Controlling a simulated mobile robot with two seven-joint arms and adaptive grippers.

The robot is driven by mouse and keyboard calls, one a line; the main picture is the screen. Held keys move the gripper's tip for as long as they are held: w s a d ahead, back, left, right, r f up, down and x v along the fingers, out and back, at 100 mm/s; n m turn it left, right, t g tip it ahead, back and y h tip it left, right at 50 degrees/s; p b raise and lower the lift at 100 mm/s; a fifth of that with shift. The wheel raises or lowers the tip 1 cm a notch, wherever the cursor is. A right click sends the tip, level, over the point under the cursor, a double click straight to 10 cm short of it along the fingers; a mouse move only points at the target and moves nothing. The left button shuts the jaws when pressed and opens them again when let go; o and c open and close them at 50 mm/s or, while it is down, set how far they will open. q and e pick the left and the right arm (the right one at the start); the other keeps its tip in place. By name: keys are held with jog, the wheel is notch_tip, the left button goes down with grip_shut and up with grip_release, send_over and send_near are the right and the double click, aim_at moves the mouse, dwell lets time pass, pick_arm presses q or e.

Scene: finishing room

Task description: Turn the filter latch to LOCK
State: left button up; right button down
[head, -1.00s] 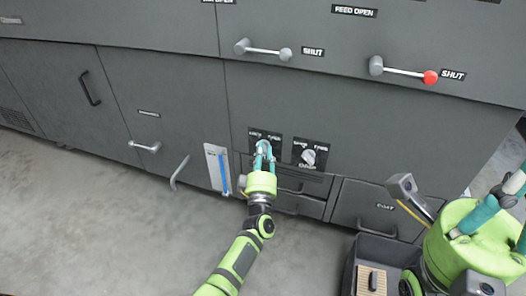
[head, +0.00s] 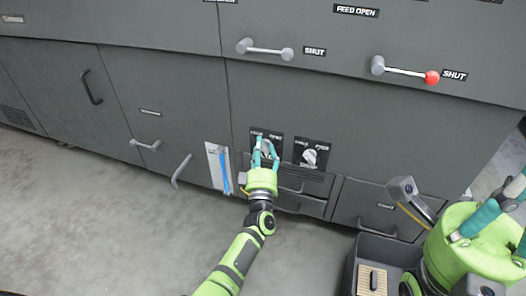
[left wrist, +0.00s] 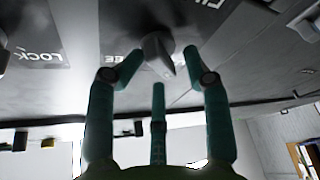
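The filter latch appears to be the grey knob (head: 265,147) on a black label plate low on the dark cabinet front. In the left wrist view the knob (left wrist: 158,52) stands between my fingers, its pointed end toward lower right.
A second pointer knob (head: 309,157) on a plate is close to the right. Drawers with handles (head: 291,189) are below. A blue-striped gauge (head: 218,168) is at left. Lever handles, one red-tipped (head: 431,77), are above. A dark bin (head: 392,246) stands in front at lower right.

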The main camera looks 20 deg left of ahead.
pick_arm(q)
jog(key=shift+s, duration=0.1)
jog(key=v, duration=1.1)
jog(key=shift+s, duration=0.4)
jog(key=shift+d+f, duration=0.15)
